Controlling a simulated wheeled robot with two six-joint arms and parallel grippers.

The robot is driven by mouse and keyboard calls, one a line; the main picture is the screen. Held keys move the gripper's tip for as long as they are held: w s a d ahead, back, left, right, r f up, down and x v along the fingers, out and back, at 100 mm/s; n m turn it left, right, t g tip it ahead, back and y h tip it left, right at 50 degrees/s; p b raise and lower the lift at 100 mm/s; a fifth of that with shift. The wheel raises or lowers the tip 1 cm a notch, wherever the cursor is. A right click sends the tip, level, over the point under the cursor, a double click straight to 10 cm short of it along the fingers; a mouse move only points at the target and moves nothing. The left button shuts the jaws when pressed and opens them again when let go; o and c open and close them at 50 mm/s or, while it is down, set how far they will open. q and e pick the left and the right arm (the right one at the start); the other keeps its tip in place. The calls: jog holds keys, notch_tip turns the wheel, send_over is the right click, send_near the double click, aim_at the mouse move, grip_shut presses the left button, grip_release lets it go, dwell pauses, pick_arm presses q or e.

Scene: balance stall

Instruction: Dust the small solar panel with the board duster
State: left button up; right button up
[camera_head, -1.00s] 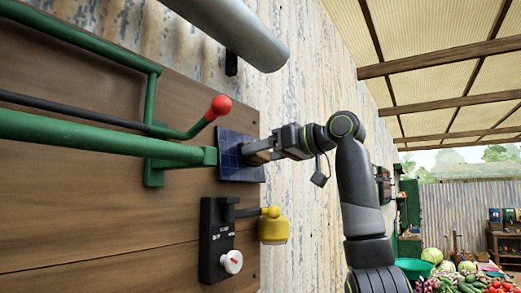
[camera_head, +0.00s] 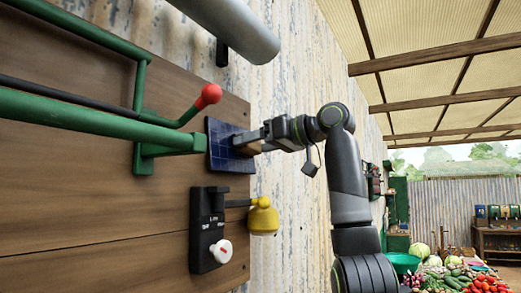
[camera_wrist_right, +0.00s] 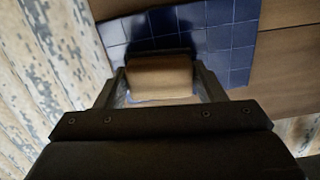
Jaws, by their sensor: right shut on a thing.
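The small solar panel (camera_head: 218,146), dark blue with a grid of cells, is mounted on the wooden board beside the end of a green bar. My right gripper (camera_head: 254,142) is shut on the board duster (camera_head: 250,149), a wooden block, at the panel's right part. In the right wrist view the duster (camera_wrist_right: 160,78) sits between the two fingers of the gripper (camera_wrist_right: 160,90), its dark far side against or very near the panel (camera_wrist_right: 228,38). I cannot tell whether it touches. My left gripper is not in view.
Below are a black switch box (camera_head: 203,232) with a white knob and a yellow lamp (camera_head: 263,217). A grey tube (camera_head: 235,28) hangs above. Produce (camera_head: 470,277) lies far right.

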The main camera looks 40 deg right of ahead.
aim_at(218, 142)
jog(key=shift+s+a+b, duration=0.25)
jog(key=shift+s+a, duration=0.05)
jog(key=shift+a, duration=0.5)
jog(key=shift+s+a+b, duration=0.25)
jog(key=shift+s+a, duration=0.1)
jog(key=shift+a, duration=0.4)
jog(key=shift+s+a+b, duration=0.25)
jog(key=shift+s+a, duration=0.05)
jog(key=shift+a, duration=0.5)
jog(key=shift+s+a+f+b, duration=0.1)
jog(key=shift+s+a+b, duration=0.2)
jog(key=shift+a, duration=0.45)
jog(key=shift+s+a, duration=0.35)
jog(key=shift+a, duration=0.45)
jog(key=shift+d, duration=0.15)
jog(key=shift+s+d+b, duration=0.25)
jog(key=shift+s+b, duration=0.15)
jog(key=shift+s, duration=0.2)
jog(key=shift+b+v, duration=0.3)
jog(key=shift+v, duration=2)
jog(key=shift+r, duration=0.25)
